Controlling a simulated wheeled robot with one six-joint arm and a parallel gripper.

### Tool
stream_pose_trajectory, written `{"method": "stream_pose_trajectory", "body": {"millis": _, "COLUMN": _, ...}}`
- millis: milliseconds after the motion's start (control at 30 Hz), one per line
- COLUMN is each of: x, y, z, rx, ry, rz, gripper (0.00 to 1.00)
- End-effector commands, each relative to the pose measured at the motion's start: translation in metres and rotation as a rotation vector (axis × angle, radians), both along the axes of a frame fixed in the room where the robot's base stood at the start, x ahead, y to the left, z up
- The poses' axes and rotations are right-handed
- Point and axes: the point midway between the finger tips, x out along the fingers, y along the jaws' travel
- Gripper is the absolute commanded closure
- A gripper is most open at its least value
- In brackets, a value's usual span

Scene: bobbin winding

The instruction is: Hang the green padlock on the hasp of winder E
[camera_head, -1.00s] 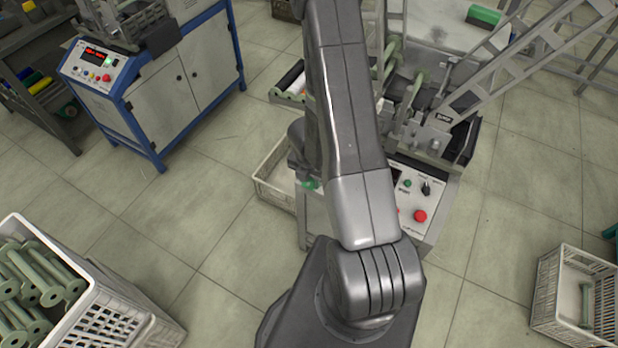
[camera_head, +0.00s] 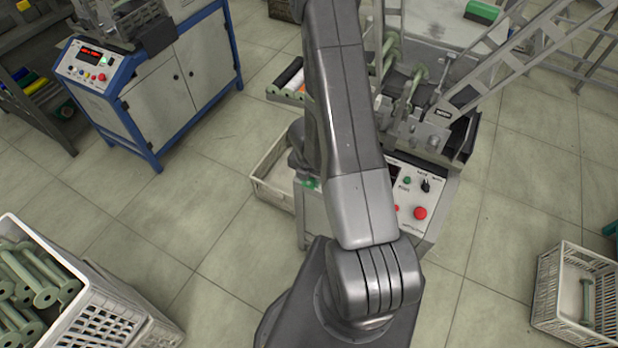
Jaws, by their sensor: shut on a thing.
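A small green piece, which I take for the green padlock (camera_head: 312,183), shows just left of my forearm, at the left side of the near winder (camera_head: 411,208). My gripper (camera_head: 307,176) is shut on it. Most of the gripper and wrist is hidden behind my arm, so the jaws and the padlock's shackle cannot be made out. The hasp is not visible, and I cannot tell whether the padlock touches the winder. No letter naming the winder can be read.
A white crate (camera_head: 268,178) stands on the floor left of the near winder. A blue-framed machine (camera_head: 156,124) is at upper left. A crate of green bobbins (camera_head: 108,318) is at lower left, another crate (camera_head: 548,291) at lower right. Tiled floor between is clear.

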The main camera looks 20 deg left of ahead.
Motion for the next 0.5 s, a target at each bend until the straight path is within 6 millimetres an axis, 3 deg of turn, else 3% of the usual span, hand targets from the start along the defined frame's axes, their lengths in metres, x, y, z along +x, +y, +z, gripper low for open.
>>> {"method": "stream_pose_trajectory", "body": {"millis": 500, "x": 0.006, "y": -0.001, "z": -0.015, "rx": -0.001, "ry": 0.001, "rz": -0.001, "gripper": 0.94}}
